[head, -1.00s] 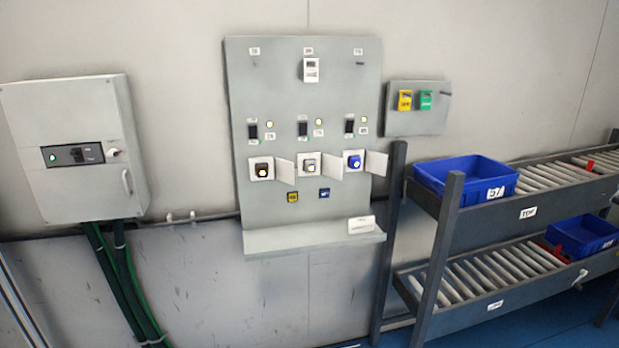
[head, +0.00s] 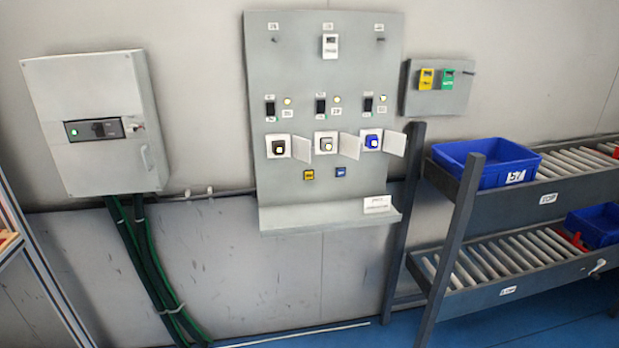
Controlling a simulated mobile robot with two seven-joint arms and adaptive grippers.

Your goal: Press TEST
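A grey wall panel (head: 325,95) stands in the middle of the head view. It carries three columns of switches and lamps. Three small boxes with open white covers sit in a row: the left one has a black button (head: 278,147), the middle one a grey button (head: 327,145), the right one a blue button (head: 373,141). Below them are a small yellow button (head: 308,175) and a small blue button (head: 340,171). Their labels are too small to read, so I cannot tell which is TEST. Neither of my grippers shows in the view.
A grey electrical cabinet (head: 95,95) with a green lamp hangs at left, green cables below. A small plate (head: 437,110) with yellow and green tags hangs right of the panel. A roller rack (head: 500,215) with blue bins (head: 485,165) stands at right. Floor before the panel looks clear.

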